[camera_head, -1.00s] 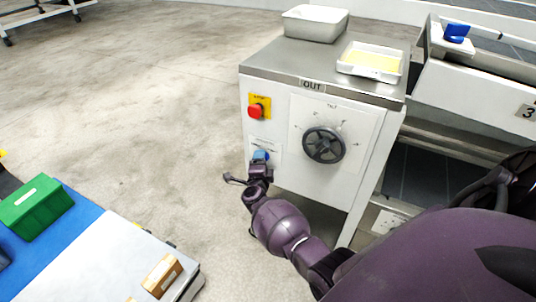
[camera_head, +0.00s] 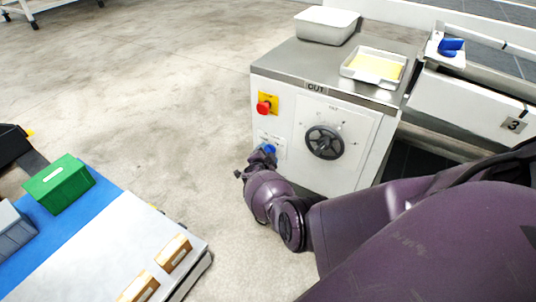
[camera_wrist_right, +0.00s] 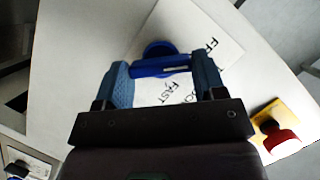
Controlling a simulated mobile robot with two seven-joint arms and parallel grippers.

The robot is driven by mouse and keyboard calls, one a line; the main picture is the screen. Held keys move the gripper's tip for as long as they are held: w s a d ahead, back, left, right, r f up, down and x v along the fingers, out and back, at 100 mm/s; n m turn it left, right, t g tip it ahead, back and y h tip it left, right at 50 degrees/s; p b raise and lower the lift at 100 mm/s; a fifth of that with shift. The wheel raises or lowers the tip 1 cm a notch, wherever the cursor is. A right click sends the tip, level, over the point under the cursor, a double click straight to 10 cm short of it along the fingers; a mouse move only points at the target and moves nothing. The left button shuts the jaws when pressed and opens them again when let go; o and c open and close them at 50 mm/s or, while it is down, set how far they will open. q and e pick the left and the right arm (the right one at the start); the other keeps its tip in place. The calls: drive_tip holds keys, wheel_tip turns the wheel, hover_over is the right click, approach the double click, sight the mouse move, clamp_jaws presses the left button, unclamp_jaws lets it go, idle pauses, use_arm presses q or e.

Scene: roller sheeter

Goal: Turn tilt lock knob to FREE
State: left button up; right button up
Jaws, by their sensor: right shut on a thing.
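The blue tilt lock knob (camera_head: 269,149) is on the white side panel of the sheeter, below the red stop button. In the right wrist view the knob (camera_wrist_right: 160,62) has a round base and a bar handle across it. My right gripper (camera_wrist_right: 163,72) is shut on the bar, with one blue-grey finger at each end of it. The label plate (camera_wrist_right: 205,30) behind shows "FAST" and a partly hidden word beginning with "F". I cannot tell exactly which mark the bar points to. My left gripper is not in view.
The red stop button on a yellow plate (camera_head: 266,104) is just above the knob. A black handwheel (camera_head: 324,142) is to its right. A white tub (camera_head: 326,24) and a tray with yellow content (camera_head: 373,66) stand on top. A green box (camera_head: 59,183) is on the bench at left.

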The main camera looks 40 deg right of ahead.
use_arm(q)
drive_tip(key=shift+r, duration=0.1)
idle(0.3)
use_arm(e)
drive_tip(key=o, duration=0.9)
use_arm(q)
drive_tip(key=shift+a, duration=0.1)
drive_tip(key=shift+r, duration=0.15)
use_arm(e)
drive_tip(key=shift+a, duration=0.1)
